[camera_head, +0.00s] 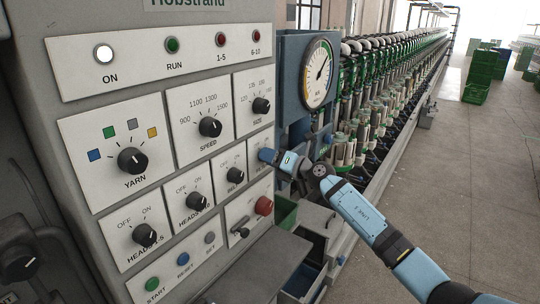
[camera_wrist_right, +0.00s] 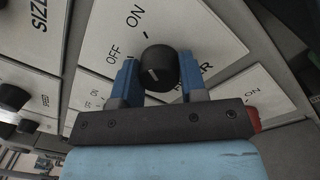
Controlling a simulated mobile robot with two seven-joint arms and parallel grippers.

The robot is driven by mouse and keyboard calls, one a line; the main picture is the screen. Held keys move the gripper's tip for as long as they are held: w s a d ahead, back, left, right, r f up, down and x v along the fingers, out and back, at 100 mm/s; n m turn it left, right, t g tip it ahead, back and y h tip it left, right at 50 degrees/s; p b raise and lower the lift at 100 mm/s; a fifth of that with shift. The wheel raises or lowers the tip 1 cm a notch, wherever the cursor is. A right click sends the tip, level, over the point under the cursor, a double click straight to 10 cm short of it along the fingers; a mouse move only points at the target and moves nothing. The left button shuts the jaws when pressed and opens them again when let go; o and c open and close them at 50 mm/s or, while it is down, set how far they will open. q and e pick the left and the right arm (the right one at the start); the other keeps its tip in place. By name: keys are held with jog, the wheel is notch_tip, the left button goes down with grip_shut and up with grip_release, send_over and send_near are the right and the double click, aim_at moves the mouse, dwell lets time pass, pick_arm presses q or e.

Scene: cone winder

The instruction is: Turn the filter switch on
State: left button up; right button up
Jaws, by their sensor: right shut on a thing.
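In the head view my right gripper (camera_head: 268,156) reaches the right edge of the panel from the right and hides the knob. My left gripper is not in view.
The grey control panel also carries a red button (camera_head: 264,206), a size knob (camera_head: 261,105), a speed knob (camera_head: 210,127) and a yarn knob (camera_head: 132,161). A pressure gauge (camera_head: 317,73) stands just behind my right gripper.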

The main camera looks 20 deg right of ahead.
jog(key=o, duration=0.9)
jog(key=shift+o, duration=0.2)
jog(key=b+v, duration=0.2)
jog(key=v, duration=1.1)
jog(key=shift+s+d, duration=0.3)
jog(key=shift+f, duration=0.1)
